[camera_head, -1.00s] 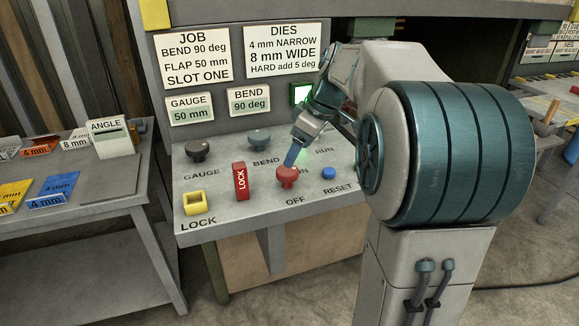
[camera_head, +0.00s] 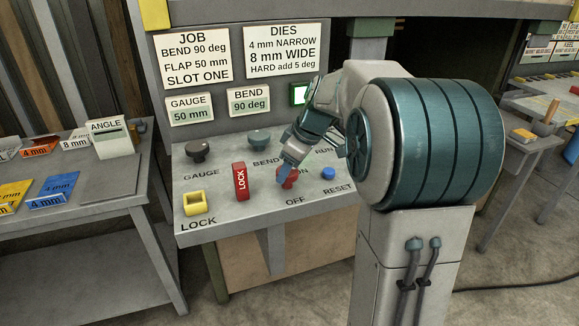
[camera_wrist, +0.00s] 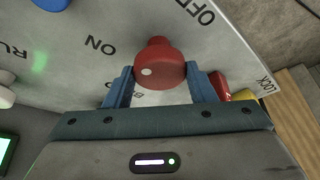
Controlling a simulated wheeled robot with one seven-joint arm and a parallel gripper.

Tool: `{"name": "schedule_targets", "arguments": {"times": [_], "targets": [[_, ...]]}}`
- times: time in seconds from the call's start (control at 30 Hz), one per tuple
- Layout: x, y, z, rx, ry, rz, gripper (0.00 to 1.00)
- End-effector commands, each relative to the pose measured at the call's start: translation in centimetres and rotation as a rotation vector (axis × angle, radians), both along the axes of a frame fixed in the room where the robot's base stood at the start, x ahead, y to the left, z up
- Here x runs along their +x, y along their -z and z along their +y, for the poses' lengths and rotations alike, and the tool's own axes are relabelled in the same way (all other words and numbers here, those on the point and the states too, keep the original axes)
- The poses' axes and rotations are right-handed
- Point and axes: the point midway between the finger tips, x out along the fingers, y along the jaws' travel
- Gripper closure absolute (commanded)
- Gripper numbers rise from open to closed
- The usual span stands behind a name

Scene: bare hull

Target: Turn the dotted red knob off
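The red knob (camera_head: 293,180) stands on the sloped grey panel between the ON and OFF labels, partly covered by my gripper in the head view. In the wrist view the knob (camera_wrist: 163,62) shows a white dot on its face, on the lower left side, nearer ON than OFF. My gripper (camera_wrist: 160,78) has its two blue fingers apart, one on each side of the knob, with what look like narrow gaps. Contact is hard to judge. In the head view my gripper (camera_head: 284,176) is down at the knob.
A red LOCK lever (camera_head: 240,182) stands left of the knob, with a yellow square socket (camera_head: 195,203) beyond it. A blue RESET button (camera_head: 328,173) is close on the right. Two dark knobs (camera_head: 198,151) (camera_head: 259,139) stand behind. A green-lit screen (camera_head: 300,95) is above.

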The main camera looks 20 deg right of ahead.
Motion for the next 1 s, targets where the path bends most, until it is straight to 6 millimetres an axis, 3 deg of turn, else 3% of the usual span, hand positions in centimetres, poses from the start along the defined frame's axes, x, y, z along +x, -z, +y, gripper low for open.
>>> {"name": "schedule_targets", "arguments": {"times": [0.47, 1.0], "targets": [[-0.08, 0.07, 0.07, -0.001, 0.125, -0.002, 0.73], [-0.19, -0.07, 0.41, -0.001, 0.607, -0.003, 0.73]]}}
